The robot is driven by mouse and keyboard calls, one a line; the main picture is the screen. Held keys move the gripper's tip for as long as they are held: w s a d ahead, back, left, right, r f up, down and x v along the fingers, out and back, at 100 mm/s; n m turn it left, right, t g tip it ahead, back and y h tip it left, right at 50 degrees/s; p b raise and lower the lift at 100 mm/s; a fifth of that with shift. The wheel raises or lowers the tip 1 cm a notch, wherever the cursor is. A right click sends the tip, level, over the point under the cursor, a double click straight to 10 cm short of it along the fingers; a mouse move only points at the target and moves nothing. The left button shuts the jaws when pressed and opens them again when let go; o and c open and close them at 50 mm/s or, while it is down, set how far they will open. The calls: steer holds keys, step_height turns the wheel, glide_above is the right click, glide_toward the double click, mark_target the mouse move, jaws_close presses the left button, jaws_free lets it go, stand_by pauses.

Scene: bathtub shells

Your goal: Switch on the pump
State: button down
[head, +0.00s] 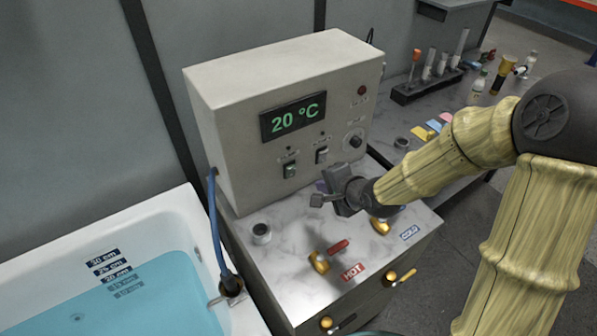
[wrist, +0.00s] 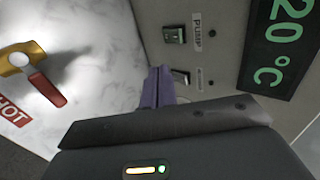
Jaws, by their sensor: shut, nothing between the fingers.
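The grey control box (head: 290,110) stands on a marble-topped cabinet, its display (head: 293,117) reading 20 °C. The pump switch (head: 289,170) is the left of two rocker switches on its front. In the wrist view the pump switch (wrist: 175,34) has a greenish rocker beside its PUMP label (wrist: 197,32). The second switch (head: 321,155) sits to its right and also shows in the wrist view (wrist: 180,77). My gripper (head: 320,187) is low in front of the box, below the second switch. Its purple fingers (wrist: 158,88) are shut and empty; contact with the box cannot be told.
A HOT tap with a red lever (head: 338,247) and a COLD tap (head: 380,225) stand on the cabinet top. A small round cup (head: 262,234) is at left. The water-filled tub (head: 150,290) lies left, with a blue hose (head: 217,230). A knob (head: 355,140) is right of the switches.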

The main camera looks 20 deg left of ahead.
mark_target(292, 171)
steer(key=p+x, duration=0.1)
steer(key=x, duration=0.2)
steer(key=r+p+x, duration=0.1)
steer(key=x, duration=0.3)
steer(key=w+a+p+x, duration=0.1)
steer(key=x, duration=0.3)
steer(key=shift+w+a+r, duration=0.1)
steer(key=shift+a+r, duration=0.05)
steer(key=shift+r, duration=0.05)
steer(key=shift+w+a, duration=0.4)
steer(key=shift+f, duration=0.1)
